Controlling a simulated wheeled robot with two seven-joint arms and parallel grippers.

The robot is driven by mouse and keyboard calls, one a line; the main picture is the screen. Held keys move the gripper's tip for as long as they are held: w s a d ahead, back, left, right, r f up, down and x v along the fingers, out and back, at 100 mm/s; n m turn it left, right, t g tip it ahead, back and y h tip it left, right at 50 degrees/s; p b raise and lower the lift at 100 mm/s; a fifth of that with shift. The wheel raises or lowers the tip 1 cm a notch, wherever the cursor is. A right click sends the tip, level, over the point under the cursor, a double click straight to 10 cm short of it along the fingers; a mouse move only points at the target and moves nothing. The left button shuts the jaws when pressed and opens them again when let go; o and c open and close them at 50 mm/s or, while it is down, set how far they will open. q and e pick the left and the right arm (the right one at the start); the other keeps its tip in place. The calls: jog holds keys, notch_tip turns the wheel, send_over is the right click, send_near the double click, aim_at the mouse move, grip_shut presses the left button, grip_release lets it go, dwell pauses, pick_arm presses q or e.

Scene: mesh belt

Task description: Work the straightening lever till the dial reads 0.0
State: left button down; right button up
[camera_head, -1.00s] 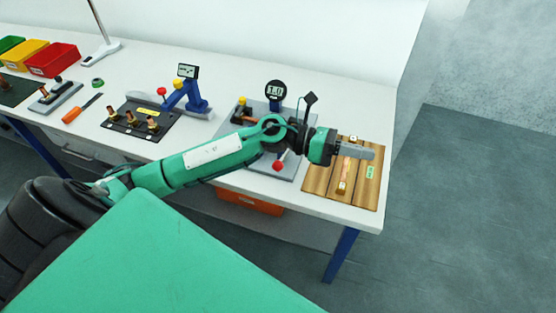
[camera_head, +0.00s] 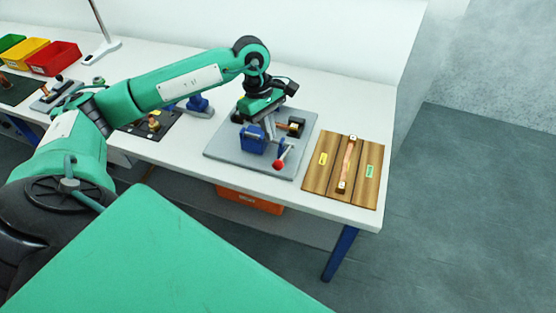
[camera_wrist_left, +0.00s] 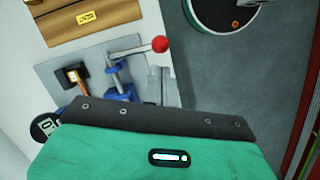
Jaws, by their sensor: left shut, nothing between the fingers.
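The straightening lever, a metal bar with a red knob (camera_head: 278,165), sits on a blue press (camera_head: 253,139) on a grey plate (camera_head: 228,150). In the left wrist view, the red knob (camera_wrist_left: 160,44) is at the upper middle. My left gripper (camera_head: 270,130) is shut and empty, pointing down over the plate behind the knob. In the left wrist view its grey fingers (camera_wrist_left: 160,88) appear just below the knob; I cannot tell whether they touch the lever. The black dial (camera_wrist_left: 44,126) is partly hidden at the left of that view, its reading not legible. My arm hides it in the head view.
A wooden board (camera_head: 316,177) with a copper bar (camera_head: 347,165) on it lies right of the plate. An orange bin (camera_head: 250,202) is below the tabletop. Red (camera_head: 55,60) and yellow (camera_head: 26,54) bins stand at the far left. My left arm covers the middle of the bench.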

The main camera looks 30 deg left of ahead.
aim_at(277, 160)
pick_arm(q)
jog(key=shift+f, duration=0.1)
jog(key=shift+b+x, duration=0.7)
jog(key=shift+x, duration=2.1)
jog(key=shift+s+d+f, duration=0.1)
jog(key=shift+d+f, duration=0.1)
jog(key=shift+f, duration=0.45)
notch_tip(277, 160, down, 4)
jog(key=b, duration=0.5)
jog(key=shift+f, duration=0.25)
jog(key=shift+r, duration=0.1)
jog(key=a, duration=0.1)
jog(key=a+b, duration=0.1)
jog(key=a+r, duration=0.1)
jog(key=shift+w, duration=0.3)
